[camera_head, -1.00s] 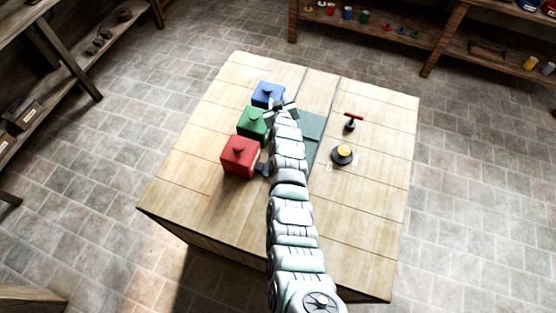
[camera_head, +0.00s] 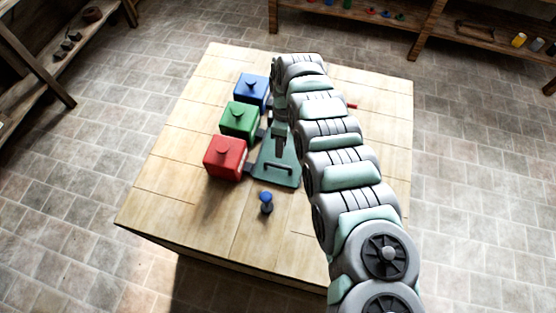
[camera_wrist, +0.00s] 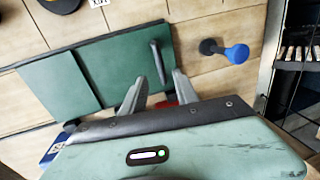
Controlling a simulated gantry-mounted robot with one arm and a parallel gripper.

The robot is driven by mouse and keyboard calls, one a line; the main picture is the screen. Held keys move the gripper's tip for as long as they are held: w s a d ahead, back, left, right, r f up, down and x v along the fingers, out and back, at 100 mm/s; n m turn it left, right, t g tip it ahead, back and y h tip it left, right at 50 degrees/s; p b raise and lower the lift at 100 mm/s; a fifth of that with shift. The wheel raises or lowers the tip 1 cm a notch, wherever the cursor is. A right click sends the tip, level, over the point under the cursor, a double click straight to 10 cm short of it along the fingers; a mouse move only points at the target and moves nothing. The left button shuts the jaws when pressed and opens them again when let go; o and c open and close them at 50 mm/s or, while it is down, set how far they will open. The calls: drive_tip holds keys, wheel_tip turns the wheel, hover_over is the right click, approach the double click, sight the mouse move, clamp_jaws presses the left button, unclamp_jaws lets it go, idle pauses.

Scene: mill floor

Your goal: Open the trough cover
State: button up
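The trough cover is a flat green panel with a dark bar handle; in the head view the cover (camera_head: 265,176) lies flat on the table and its handle (camera_head: 280,166) is near the front edge. In the wrist view the cover (camera_wrist: 110,75) has its handle (camera_wrist: 156,58) just beyond the fingertips. My gripper (camera_wrist: 161,76) is open, its two fingers apart, with the handle's near end roughly between the tips. I cannot tell whether they touch. In the head view my gripper (camera_head: 278,153) is above the cover, partly hidden by my wrist.
Red (camera_head: 225,160), green (camera_head: 239,121) and blue (camera_head: 251,90) lidded boxes stand left of the cover. A blue-topped knob (camera_head: 266,199) stands in front of it. A second green panel (camera_wrist: 58,85) adjoins the cover. A black disc (camera_wrist: 60,3) sits beyond. The table's front left is clear.

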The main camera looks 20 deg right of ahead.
sight(280, 165)
drive_tip(key=f, duration=0.3)
drive_tip(key=s+f, duration=0.1)
drive_tip(key=f, duration=0.1)
drive_tip(key=a+f, duration=0.1)
drive_tip(key=f, duration=0.2)
drive_tip(key=shift+s+f, duration=0.15)
drive_tip(key=shift+f, duration=0.15)
drive_tip(key=shift+c, duration=0.5)
clamp_jaws()
idle(0.5)
